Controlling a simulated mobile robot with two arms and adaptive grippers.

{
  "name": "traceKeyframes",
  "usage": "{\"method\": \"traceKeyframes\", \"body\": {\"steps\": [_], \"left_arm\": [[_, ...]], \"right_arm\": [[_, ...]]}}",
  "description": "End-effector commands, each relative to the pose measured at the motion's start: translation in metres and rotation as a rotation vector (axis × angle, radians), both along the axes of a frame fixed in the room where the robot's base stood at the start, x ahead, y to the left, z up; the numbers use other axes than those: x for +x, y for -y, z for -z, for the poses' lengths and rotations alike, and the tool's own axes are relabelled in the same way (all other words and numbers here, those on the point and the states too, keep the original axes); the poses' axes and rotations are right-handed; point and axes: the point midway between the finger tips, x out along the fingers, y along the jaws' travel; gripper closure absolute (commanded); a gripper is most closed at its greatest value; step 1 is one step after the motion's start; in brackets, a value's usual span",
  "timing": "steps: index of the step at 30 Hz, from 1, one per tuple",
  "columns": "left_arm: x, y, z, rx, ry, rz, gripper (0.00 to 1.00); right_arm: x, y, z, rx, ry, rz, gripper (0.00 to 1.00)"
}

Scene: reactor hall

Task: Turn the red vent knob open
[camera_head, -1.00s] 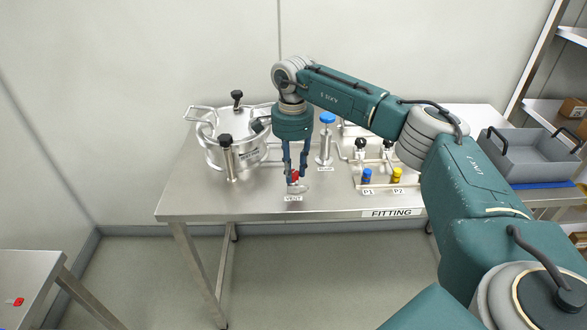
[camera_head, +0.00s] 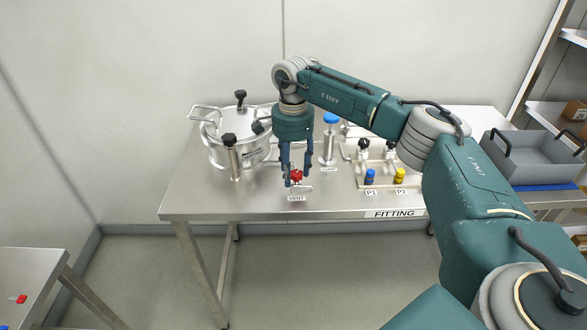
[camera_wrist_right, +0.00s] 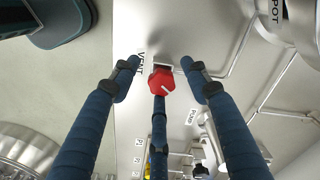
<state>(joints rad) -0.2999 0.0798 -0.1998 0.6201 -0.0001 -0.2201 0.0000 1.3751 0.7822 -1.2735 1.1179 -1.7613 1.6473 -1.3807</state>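The red vent knob (camera_head: 296,176) sits at the front of the steel table, above a VENT label (camera_head: 296,198). In the right wrist view the knob (camera_wrist_right: 162,82) is a red faceted cap with a white line on its face. My right gripper (camera_head: 297,180) points down over it. In the wrist view its blue fingers (camera_wrist_right: 161,70) stand around the knob, with visible gaps on the left and right. A third finger rises from below, close to the knob; I cannot tell whether it touches. My left gripper is in neither view.
A steel pot (camera_head: 232,145) with black knobs stands left of the gripper. A blue-topped post (camera_head: 329,140) stands just behind right. Blue (camera_head: 370,177) and yellow (camera_head: 399,176) valves at P1 and P2 are further right. A grey bin (camera_head: 535,160) is far right.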

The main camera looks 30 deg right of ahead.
Motion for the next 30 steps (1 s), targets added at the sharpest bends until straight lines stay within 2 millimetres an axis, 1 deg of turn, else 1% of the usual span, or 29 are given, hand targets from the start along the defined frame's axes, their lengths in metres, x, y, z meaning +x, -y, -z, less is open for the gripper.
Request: {"method": "traceKeyframes", "body": {"steps": [4, 8, 11, 15, 18, 21, 25, 30], "left_arm": [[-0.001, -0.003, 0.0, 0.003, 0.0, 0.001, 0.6], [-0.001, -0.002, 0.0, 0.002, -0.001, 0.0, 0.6], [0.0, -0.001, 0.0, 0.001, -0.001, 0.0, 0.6], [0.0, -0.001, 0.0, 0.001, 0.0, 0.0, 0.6], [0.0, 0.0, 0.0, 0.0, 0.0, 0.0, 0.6], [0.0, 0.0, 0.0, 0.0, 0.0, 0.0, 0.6], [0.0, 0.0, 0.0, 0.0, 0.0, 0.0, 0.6], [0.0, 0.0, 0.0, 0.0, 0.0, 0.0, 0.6]], "right_arm": [[0.0, 0.002, -0.002, -0.002, -0.001, 0.003, 0.54], [0.001, 0.002, -0.017, -0.003, 0.002, 0.003, 0.54], [0.001, 0.0, -0.037, -0.002, 0.003, 0.002, 0.54], [0.002, -0.001, -0.068, -0.002, 0.003, 0.0, 0.54], [0.002, -0.002, -0.088, -0.002, 0.002, -0.001, 0.54], [0.001, -0.003, -0.103, -0.002, 0.001, -0.001, 0.54], [0.002, -0.003, -0.116, -0.002, 0.0, -0.002, 0.54], [0.001, -0.003, -0.121, -0.002, -0.001, -0.003, 0.54]]}}
